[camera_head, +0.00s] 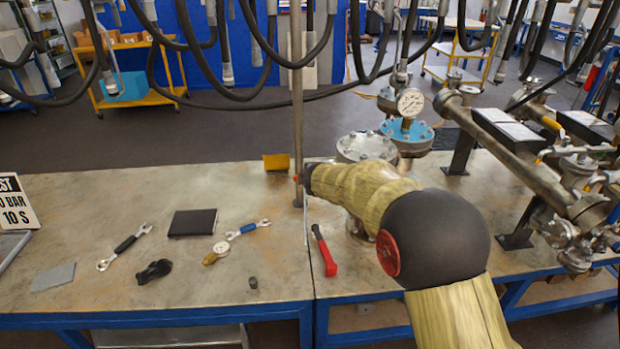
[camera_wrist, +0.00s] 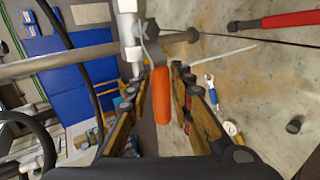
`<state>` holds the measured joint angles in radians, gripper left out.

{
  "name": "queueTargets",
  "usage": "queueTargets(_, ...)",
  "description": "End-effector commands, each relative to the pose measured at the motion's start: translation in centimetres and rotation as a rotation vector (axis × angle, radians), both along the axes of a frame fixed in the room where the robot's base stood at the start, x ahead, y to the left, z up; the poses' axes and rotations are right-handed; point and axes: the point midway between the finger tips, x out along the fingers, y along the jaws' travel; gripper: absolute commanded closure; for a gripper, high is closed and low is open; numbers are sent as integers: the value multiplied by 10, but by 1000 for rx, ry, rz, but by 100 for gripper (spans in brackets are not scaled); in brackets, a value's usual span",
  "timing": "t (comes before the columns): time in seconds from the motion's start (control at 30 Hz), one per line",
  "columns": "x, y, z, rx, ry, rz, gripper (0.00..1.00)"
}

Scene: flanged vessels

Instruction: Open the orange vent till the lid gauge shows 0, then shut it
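The orange vent handle (camera_wrist: 161,95) stands between the two fingers of my gripper (camera_wrist: 163,68) in the wrist view. The fingers are open around it, with a narrow gap visible on its right side. The handle joins a pale metal valve fitting (camera_wrist: 131,35) on a pipe. In the head view my arm hides most of the gripper, beside the upright pipe (camera_head: 297,100). A round dial gauge (camera_head: 410,102) rises above a blue-topped flanged vessel (camera_head: 418,132); its reading is too small to tell. A grey bolted lid (camera_head: 366,147) is in front of it.
The bench holds a red-handled tool (camera_head: 324,252), wrenches (camera_head: 125,246), a black notebook (camera_head: 193,223) and a loose brass gauge (camera_head: 216,252). A sign (camera_head: 17,204) stands far left. Dark hoses (camera_head: 255,105) hang above. Piping (camera_head: 520,160) fills the right side.

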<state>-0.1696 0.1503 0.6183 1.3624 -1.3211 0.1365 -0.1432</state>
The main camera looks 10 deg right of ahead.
Motion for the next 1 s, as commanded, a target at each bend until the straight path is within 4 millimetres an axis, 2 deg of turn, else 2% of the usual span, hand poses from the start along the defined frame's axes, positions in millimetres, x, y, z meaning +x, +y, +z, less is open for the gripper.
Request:
queueTargets(0.17, 0, 0, 0, -1, 0, 1, 66)
queueTargets(0.57, -6, 0, 4, -1, 0, 1, 66)
queueTargets(0.73, -26, 0, 18, -1, -2, 1, 66)
queueTargets(1.0, -72, 0, 49, -2, -2, 1, 66)
